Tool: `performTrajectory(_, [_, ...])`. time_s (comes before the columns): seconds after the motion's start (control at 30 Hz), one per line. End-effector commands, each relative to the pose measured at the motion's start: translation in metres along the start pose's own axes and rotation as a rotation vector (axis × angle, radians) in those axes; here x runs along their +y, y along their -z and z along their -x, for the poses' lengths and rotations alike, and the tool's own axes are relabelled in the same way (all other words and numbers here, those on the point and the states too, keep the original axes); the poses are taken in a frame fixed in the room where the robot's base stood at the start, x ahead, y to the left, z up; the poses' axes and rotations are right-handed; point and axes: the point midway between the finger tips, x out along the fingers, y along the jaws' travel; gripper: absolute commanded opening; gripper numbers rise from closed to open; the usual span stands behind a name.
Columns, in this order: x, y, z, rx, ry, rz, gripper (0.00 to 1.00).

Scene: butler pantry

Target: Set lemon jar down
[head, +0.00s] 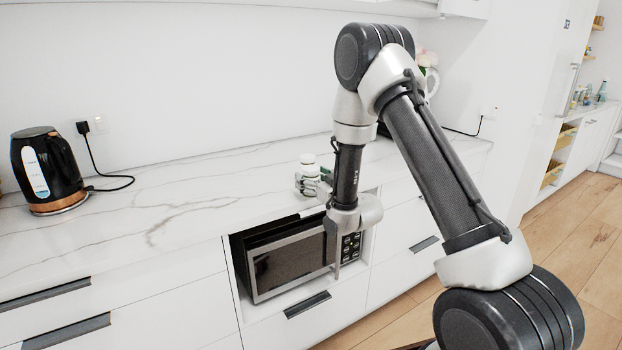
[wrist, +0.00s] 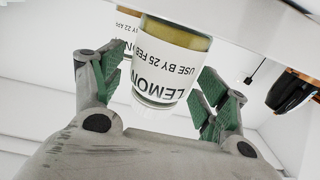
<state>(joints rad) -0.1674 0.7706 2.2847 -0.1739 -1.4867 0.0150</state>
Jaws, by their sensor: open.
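The lemon jar (wrist: 165,65) has a white label reading LEMON and USE BY 25 FEB, with yellow contents. It appears upside down in the wrist view, as the whole picture does. My gripper (wrist: 160,100) is open, with one green-padded finger on each side of the jar. In the head view my gripper (head: 325,189) is at the counter's front edge above the microwave, beside a small group of jars (head: 309,169). I cannot tell which of these is the lemon jar.
Another labelled jar (wrist: 106,24) stands close behind in the wrist view. The marble counter (head: 180,215) is clear between the jars and a black kettle (head: 47,170) at the left. A microwave (head: 290,262) sits in the niche below my gripper.

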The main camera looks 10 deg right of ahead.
Motion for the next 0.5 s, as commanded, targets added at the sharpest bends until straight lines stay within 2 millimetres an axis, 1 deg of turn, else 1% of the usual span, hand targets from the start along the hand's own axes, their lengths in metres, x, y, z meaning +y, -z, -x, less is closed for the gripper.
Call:
performTrajectory(0.2, [0.001,-0.004,0.04,-0.004,-0.001,-0.001,0.74])
performTrajectory(0.3, [0.001,-0.004,0.055,-0.003,-0.001,0.0,0.74])
performTrajectory(0.4, [0.001,-0.004,0.065,-0.002,-0.001,0.0,0.74])
performTrajectory(0.5, [0.001,-0.004,0.07,-0.002,0.0,0.0,0.74])
